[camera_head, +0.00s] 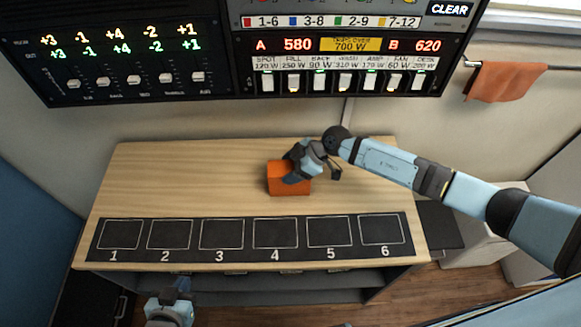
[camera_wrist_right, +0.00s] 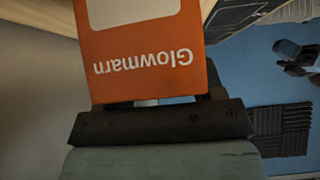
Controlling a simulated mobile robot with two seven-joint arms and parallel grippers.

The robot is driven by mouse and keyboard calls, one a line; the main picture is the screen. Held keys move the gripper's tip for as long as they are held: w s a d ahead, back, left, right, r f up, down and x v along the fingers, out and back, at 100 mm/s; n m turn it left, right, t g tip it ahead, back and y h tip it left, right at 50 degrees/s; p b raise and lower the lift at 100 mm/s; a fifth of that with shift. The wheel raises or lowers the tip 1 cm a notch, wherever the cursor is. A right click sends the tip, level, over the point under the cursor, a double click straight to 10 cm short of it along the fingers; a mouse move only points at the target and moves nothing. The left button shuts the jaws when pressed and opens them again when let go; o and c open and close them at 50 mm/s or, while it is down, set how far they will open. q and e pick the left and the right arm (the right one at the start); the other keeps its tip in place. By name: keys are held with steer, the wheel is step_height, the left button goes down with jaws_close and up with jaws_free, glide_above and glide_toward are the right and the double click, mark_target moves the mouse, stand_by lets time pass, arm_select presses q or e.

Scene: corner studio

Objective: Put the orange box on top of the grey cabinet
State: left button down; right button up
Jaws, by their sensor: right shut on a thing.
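The orange box (camera_head: 288,190) is at the middle of the wooden bench top, behind the numbered strip; I cannot tell whether it rests on the wood or hangs just above it. My right gripper (camera_head: 298,168) is shut on it from the upper right. In the right wrist view the box (camera_wrist_right: 145,55) fills the upper middle, its "Glowmarn" lettering upside down, beyond the gripper (camera_wrist_right: 160,103). A dark grey flat-topped unit (camera_head: 440,228) stands right of the bench; I cannot tell whether it is the grey cabinet. My left gripper (camera_head: 172,298) is below the bench's front edge, its jaws unclear.
A black strip (camera_head: 250,252) with squares numbered 1 to 6 lies along the bench's front. Two control panels (camera_head: 130,55) (camera_head: 345,90) hang above the bench. An orange cloth (camera_head: 506,82) hangs on a rail at right. The bench top (camera_head: 170,180) left of the box is clear.

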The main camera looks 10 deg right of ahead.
steer(key=o, duration=1)
steer(key=shift+f, duration=0.1)
steer(key=shift+o, duration=0.2)
steer(key=b+v, duration=0.1)
steer(key=v, duration=1.1)
steer(key=s+a+r+m+t+y, duration=0.3)
steer(key=s+a+t+y, duration=0.45)
steer(key=a, duration=0.25)
steer(key=s+d+f+m+h, duration=0.3)
steer(key=s+f+h, duration=0.1)
steer(key=s+f, duration=0.1)
steer(key=s+d+f+m+t+h, duration=0.1)
steer(key=s+d+f+m+h, duration=0.2)
steer(key=s+f+h, duration=0.1)
steer(key=s+d+f+m+h, duration=0.3)
steer(key=s+f+h, duration=0.2)
steer(key=s+f, duration=0.1)
steer(key=shift+s+d+f+m+t, duration=0.2)
steer(key=shift+s+m+t, duration=0.1)
steer(key=shift+m, duration=0.1)
